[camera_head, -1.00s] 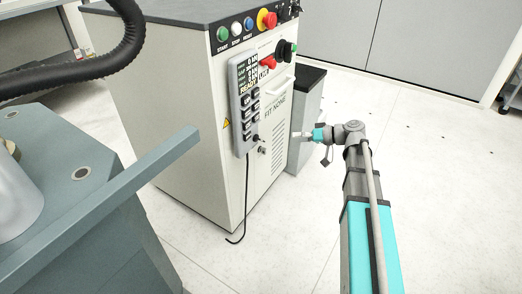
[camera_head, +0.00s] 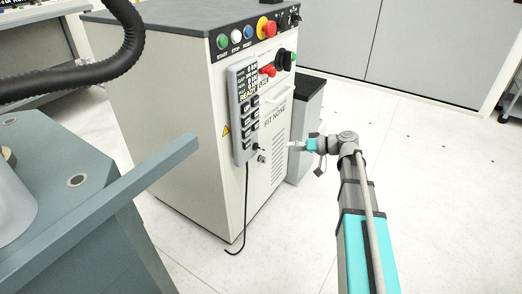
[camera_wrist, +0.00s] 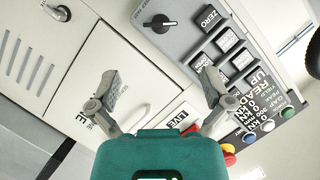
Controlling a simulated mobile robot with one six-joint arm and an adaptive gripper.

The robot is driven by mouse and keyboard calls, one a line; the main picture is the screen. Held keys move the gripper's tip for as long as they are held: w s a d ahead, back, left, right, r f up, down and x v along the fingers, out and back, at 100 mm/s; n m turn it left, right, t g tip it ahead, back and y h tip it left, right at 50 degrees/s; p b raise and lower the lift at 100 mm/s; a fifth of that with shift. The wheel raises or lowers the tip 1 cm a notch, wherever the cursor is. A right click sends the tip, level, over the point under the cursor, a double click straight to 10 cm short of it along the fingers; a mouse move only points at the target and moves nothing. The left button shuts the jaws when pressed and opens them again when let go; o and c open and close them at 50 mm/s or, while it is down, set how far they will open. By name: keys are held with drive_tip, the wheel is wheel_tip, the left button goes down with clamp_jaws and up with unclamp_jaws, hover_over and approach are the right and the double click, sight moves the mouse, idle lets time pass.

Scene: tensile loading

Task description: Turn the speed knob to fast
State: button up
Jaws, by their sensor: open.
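The small black knob (camera_wrist: 160,23) with a pale pointer line sits at the end of the grey hand control panel (camera_wrist: 190,35), past its black keys, at the top of the wrist view.
The white cabinet (camera_head: 175,120) carries a red-and-yellow stop button (camera_head: 265,28), several coloured buttons and a lock-like knob (camera_wrist: 58,12). A black cable (camera_head: 245,205) hangs below the panel. A blue-grey machine table (camera_head: 100,215) stands at left.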

drive_tip(key=b+x, duration=0.2)
drive_tip(key=x, duration=0.9)
drive_tip(key=shift+w+a+b, duration=0.1)
drive_tip(key=shift+a+b, duration=0.15)
drive_tip(key=shift+b, duration=0.15)
drive_tip(key=c, duration=1.1)
